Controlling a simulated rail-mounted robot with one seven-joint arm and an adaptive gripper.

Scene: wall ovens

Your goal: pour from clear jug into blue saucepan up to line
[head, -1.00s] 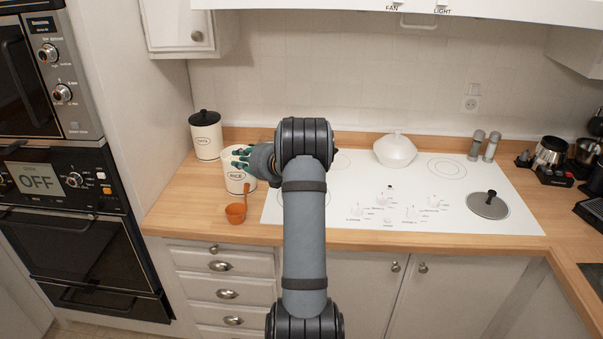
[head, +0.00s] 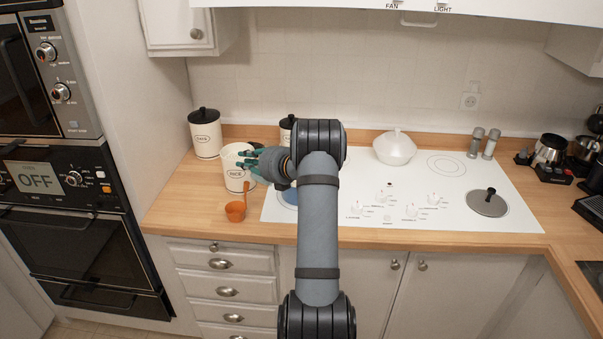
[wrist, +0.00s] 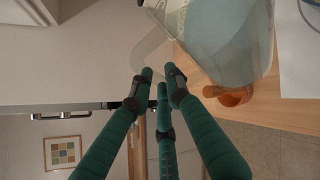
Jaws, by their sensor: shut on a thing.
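The clear jug (wrist: 225,45) fills the top of the wrist view. Its transparent handle (wrist: 148,48) is at the green fingertips of my gripper (wrist: 157,82), which are shut on it. Something greyish shows in the jug, but I cannot read a level or line. In the head view my gripper (head: 254,163) is in front of the rice canister, left of the stove; the jug is hard to pick out there. The blue saucepan (head: 289,194) is on the white stove's left part, mostly hidden by my arm. A blue rim shows at the wrist view's top right corner (wrist: 309,16).
The rice canister (head: 231,180) and an orange ladle-like cup (head: 235,211) stand on the wooden counter left of the stove. Another canister (head: 206,140) is behind. A white lidded pot (head: 396,149) and a grey lid (head: 487,203) are on the stove.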

